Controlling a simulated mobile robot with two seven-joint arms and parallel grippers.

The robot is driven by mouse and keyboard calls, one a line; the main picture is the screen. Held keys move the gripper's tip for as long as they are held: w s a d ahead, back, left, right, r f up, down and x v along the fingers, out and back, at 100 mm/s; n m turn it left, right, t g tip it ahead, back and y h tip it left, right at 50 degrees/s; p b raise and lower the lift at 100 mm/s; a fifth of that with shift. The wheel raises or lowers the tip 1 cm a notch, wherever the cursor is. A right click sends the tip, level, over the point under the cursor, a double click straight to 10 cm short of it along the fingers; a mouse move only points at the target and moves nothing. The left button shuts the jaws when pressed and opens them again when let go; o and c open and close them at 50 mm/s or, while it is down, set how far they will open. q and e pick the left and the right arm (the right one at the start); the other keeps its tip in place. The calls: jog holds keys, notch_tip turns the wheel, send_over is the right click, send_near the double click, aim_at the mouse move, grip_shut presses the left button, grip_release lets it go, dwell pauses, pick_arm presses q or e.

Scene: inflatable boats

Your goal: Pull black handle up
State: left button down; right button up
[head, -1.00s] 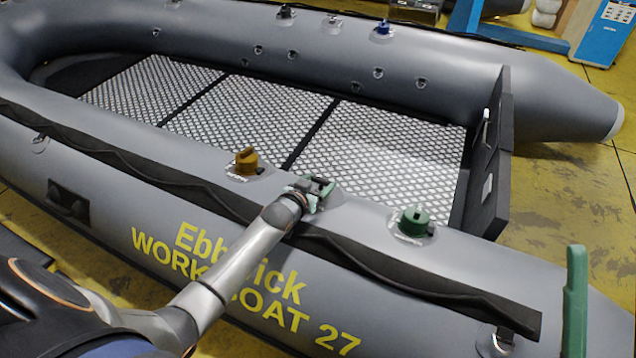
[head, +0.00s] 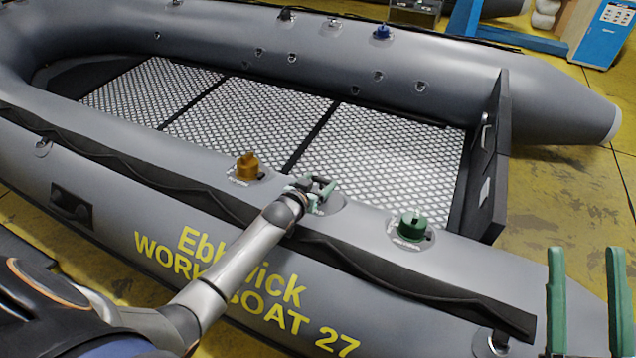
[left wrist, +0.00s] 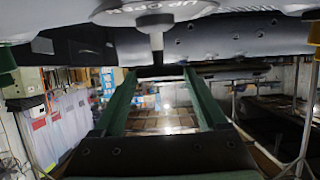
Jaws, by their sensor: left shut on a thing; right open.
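The black handle (left wrist: 158,71) shows in the left wrist view as a dark bar between the green fingertips, below a grey stem and a round grey plate (left wrist: 155,8) with lettering. My left gripper (head: 318,188) is on the boat's near tube, between an orange-brown valve handle (head: 247,166) and a green one (head: 412,226). It is shut on the black handle, which its fingers mostly hide in the head view. It also shows in the left wrist view (left wrist: 157,74). My right gripper (head: 587,255) is open and empty at the lower right.
The grey inflatable boat (head: 100,140) fills most of the head view, with a black strake (head: 400,275) along its near side. A dark transom (head: 490,170) stands at the right. Yellow floor (head: 560,200) lies clear beyond it.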

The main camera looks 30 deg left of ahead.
pick_arm(q)
jog(key=shift+w+r, duration=0.1)
jog(key=shift+r, duration=0.5)
pick_arm(e)
jog(key=shift+w+d+f+m+h, duration=0.1)
jog(key=shift+w+f+m+h, duration=0.5)
jog(key=shift+h, duration=0.2)
pick_arm(q)
jog(key=shift+w, duration=0.1)
pick_arm(e)
jog(key=shift+r, duration=0.1)
pick_arm(q)
jog(key=shift+c, duration=0.8)
grip_release()
jog(key=shift+r, duration=0.1)
jog(key=shift+o, duration=0.8)
jog(key=shift+s, duration=0.2)
